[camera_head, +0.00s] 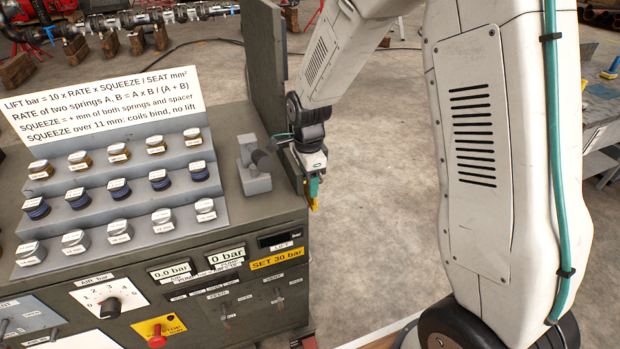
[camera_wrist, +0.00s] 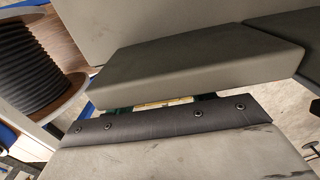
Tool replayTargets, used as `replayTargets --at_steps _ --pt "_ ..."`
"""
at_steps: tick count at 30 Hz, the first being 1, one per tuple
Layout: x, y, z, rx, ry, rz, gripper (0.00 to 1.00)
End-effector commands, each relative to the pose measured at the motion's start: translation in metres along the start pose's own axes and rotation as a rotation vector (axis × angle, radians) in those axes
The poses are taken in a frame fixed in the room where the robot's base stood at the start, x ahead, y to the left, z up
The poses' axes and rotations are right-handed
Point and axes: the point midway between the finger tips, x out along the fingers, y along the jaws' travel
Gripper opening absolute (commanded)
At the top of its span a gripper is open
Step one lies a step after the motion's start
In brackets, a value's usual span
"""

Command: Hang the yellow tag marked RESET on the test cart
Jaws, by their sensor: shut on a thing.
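My gripper (camera_head: 313,190) is beside the right edge of the test cart (camera_head: 264,60), pointing down, with its teal fingers shut on a small yellow thing (camera_head: 312,204), which I take for the tag. No writing on it can be read. In the wrist view, a thin yellowish strip (camera_wrist: 160,104) shows between the dark fingertips, mostly hidden behind a dark riveted edge and below a grey-green slab (camera_wrist: 200,60). I cannot tell whether the tag touches the cart. No hook or peg for it can be made out.
The cart top holds a stepped rack (camera_head: 130,205) of labelled springs, a printed sign (camera_head: 100,100) and a grey block with a lever (camera_head: 254,170). A cable spool (camera_wrist: 40,65) stands left in the wrist view. Floor right of the cart is clear.

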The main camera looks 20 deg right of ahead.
Motion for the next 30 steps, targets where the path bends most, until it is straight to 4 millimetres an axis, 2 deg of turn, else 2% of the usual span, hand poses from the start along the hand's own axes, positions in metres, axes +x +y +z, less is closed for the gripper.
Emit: replayTargets --at_steps 11,12,15,24,26,30 --pt "0.000 0.000 0.000 0.000 0.000 0.000 0.21" --pt "0.000 0.000 0.000 0.000 0.000 0.000 0.57" --pt "0.000 0.000 0.000 0.000 0.000 0.000 0.79" --pt "-0.002 0.000 0.000 0.000 0.000 0.000 0.79" --pt "-0.007 -0.001 0.000 0.000 0.000 -0.001 0.79" --pt "-0.030 -0.001 0.000 0.000 -0.001 -0.005 0.79"
